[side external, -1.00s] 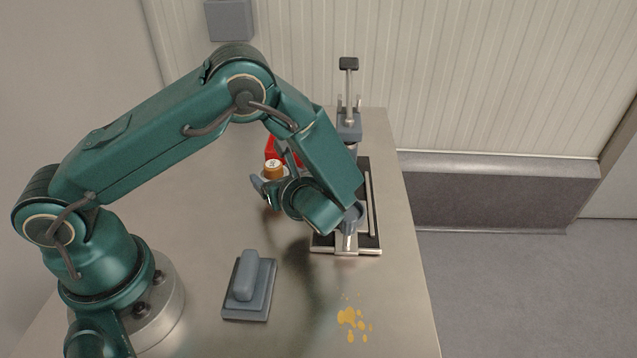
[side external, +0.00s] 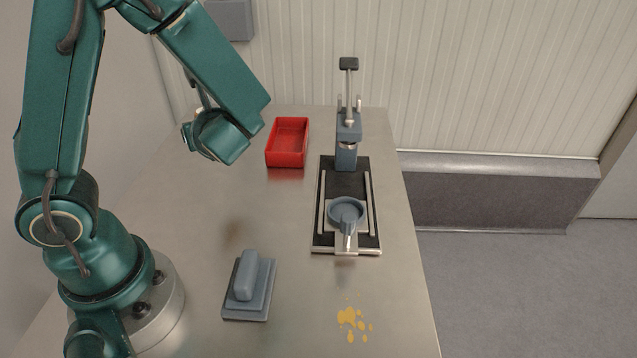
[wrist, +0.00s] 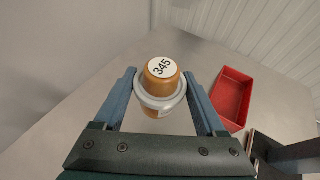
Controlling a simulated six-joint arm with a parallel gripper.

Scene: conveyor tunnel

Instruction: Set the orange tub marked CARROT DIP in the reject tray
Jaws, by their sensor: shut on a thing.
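An orange tub (wrist: 162,72) with a white top reading "345" is between the fingers of my gripper (wrist: 160,88) in the wrist view. A pale grey ring surrounds it, and no CARROT DIP lettering is readable. My gripper is shut on it. In the side view the tub and fingers are hidden behind my wrist, which is raised above the table, left of the red tray. The red tray (side external: 288,142) stands empty at the back of the table. It also shows right of my gripper in the wrist view (wrist: 232,97).
A press-like fixture (side external: 347,130) with a black base and round grey cup (side external: 346,212) stands right of the tray. A grey block on a plate (side external: 249,286) lies near the front. Yellow-orange splashes (side external: 352,320) mark the front right. The table's middle is clear.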

